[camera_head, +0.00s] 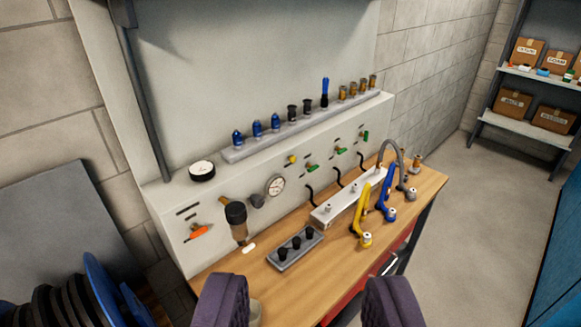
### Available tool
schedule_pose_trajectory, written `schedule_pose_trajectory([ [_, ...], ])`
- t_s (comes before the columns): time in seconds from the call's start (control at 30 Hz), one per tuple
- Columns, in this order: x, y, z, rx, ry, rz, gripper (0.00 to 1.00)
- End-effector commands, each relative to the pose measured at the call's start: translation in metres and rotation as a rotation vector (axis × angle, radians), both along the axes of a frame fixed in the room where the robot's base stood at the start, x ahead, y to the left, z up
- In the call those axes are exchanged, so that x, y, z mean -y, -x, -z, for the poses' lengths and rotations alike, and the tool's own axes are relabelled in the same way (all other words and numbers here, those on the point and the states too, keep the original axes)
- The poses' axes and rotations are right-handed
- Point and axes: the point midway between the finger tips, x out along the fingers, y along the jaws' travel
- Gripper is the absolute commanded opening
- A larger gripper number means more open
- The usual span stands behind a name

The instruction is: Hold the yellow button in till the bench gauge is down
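A small yellow button (292,159) sits on the upright face of the pale bench panel, just above and right of a round white gauge (275,186). The gauge's needle is too small to read. A second round dial (202,170) with a black rim lies on the panel's top ledge at the left; I cannot tell which of the two is the bench gauge. My gripper (307,302) is open, its two dark fingers wide apart at the bottom of the view.
The wooden bench top (262,270) carries a black peg block (295,248), a white manifold (345,198), and yellow (363,215) and blue (385,190) bent tools at the right. A dark cylinder (236,222) stands out below left of the gauge. Floor is clear at right.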

Motion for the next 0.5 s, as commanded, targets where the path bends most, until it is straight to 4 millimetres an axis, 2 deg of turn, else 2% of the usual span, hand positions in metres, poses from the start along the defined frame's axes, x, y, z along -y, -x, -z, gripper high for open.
schedule_pose_trajectory([
  [0.07, 0.0, 0.0, 0.0, 0.0, 0.0, 0.0, 0.39],
  [0.23, 0.0, 0.0, 0.0, 0.0, 0.0, 0.0, 0.03],
  [0.27, 0.0, 0.0, 0.0, 0.0, 0.0, 0.0, 0.0],
  [0.5, 0.0, 0.0, 0.0, 0.0, 0.0, 0.0, 0.0],
])
